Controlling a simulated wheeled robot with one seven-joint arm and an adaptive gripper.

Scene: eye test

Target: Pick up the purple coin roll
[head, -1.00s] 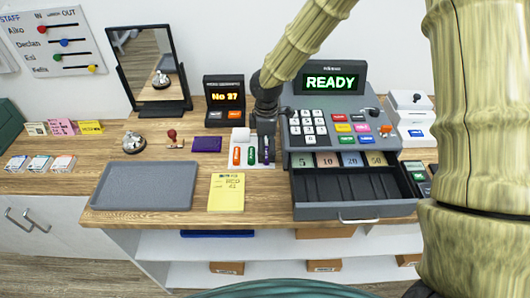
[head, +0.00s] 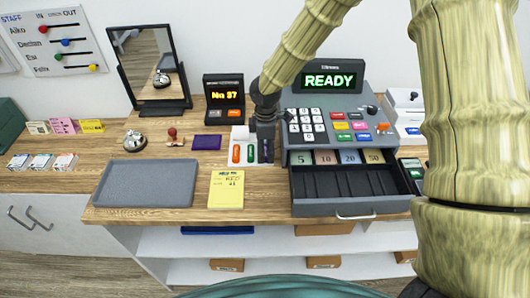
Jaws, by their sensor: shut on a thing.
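A white coin roll tray (head: 243,163) stands on the counter just left of the cash register. An orange coin roll (head: 237,153) and a green coin roll (head: 251,154) stand in it side by side. My gripper (head: 266,157) points down at the tray's right end, right of the green roll. It is shut on the purple coin roll (head: 265,151), which shows only as a narrow dark purple strip between the fingers. I cannot tell whether the roll is clear of the tray.
The register (head: 328,125) stands close on the right, its cash drawer (head: 350,208) pulled open. A purple pad (head: 207,142), a yellow notepad (head: 226,190) and a grey tray (head: 147,183) lie to the left.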

